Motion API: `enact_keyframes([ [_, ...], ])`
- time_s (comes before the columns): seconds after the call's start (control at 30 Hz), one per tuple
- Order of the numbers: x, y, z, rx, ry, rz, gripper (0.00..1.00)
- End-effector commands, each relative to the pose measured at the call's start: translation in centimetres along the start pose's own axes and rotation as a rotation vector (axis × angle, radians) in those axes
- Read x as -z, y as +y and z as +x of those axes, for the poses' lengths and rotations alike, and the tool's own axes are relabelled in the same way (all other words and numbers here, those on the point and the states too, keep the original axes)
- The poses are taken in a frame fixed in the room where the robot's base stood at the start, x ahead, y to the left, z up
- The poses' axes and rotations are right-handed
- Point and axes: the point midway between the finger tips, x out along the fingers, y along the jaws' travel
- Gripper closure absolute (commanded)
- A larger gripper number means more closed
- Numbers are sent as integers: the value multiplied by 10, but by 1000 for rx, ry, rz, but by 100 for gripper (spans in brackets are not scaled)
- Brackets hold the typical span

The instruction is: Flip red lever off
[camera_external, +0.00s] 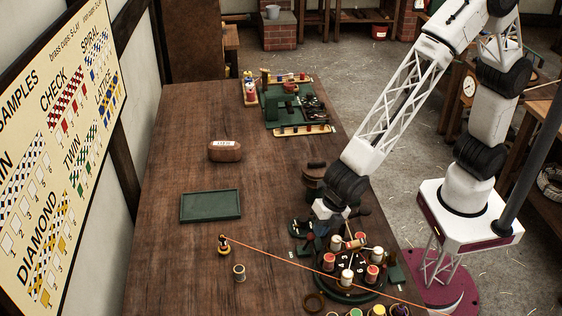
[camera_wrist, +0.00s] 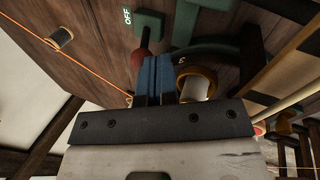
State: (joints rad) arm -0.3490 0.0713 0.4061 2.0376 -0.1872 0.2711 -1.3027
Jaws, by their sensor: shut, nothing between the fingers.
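The red lever's round knob (camera_wrist: 140,57) shows in the wrist view, just left of my fingertips. It looks close to or touching them; I cannot tell which. My gripper (camera_wrist: 158,65) has its blue fingers together with nothing between them. A white OFF label (camera_wrist: 127,17) lies beyond the knob, beside a green bracket (camera_wrist: 148,24). In the external view my gripper (camera_external: 322,214) is low over the table, at the left back edge of the round black carousel (camera_external: 345,285). The red lever is hidden or too small to make out there.
Several colored spools (camera_external: 347,279) stand on the carousel. A green tray (camera_external: 211,206) and a brown block (camera_external: 225,151) lie left. The table's left side is mostly clear.

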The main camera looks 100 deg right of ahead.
Motion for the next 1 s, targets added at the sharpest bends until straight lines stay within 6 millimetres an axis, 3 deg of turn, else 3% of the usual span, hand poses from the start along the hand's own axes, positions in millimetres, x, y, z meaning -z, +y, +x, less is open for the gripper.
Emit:
enact_keyframes([
  [1.0,-4,16,-2,162,40,15,100],
])
